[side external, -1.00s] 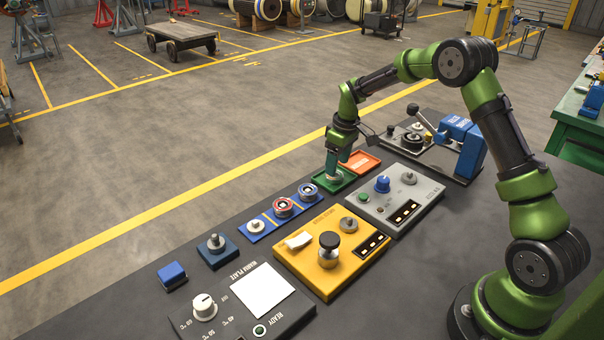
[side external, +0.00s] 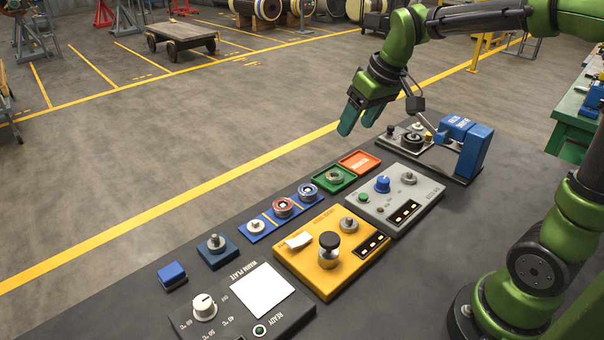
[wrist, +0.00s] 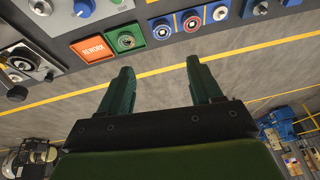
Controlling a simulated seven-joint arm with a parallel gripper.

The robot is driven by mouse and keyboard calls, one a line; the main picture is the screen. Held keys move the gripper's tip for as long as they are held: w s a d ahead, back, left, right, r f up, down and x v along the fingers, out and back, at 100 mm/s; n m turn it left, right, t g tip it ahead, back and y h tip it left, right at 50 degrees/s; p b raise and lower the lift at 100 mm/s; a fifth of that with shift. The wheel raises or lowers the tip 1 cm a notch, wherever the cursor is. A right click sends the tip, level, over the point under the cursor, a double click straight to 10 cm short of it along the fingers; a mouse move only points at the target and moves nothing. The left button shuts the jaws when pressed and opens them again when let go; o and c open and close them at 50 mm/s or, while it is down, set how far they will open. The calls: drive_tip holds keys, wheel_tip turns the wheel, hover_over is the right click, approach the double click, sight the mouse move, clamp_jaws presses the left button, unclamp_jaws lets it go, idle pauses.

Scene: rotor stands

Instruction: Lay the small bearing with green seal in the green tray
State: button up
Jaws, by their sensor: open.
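The green tray (side external: 322,180) sits on the dark bench beside the orange tray. A small ring-shaped bearing with a green seal (side external: 334,176) lies inside it. In the wrist view the green tray (wrist: 112,47) holds the bearing (wrist: 126,41) near the top of the picture. My gripper (side external: 357,130) is open and empty, raised above and beyond the tray, clear of the bearing. Its two green fingers also show well apart in the wrist view (wrist: 160,78).
The orange rework tray (side external: 371,168) adjoins the green tray. Blue holders (side external: 270,224) with several rings stand in a row toward the left. A yellow panel (side external: 295,270), a grey panel (side external: 425,190) and a blue press (side external: 466,140) stand nearby. Open floor lies beyond the bench edge.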

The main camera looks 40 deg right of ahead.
drive_tip(key=s+a+m+t+y, duration=0.1)
drive_tip(key=s+a+m+t, duration=0.2)
drive_tip(key=s, duration=1.1)
drive_tip(key=a, duration=0.3)
drive_tip(key=shift+s+a, duration=0.15)
drive_tip(key=shift+s, duration=0.25)
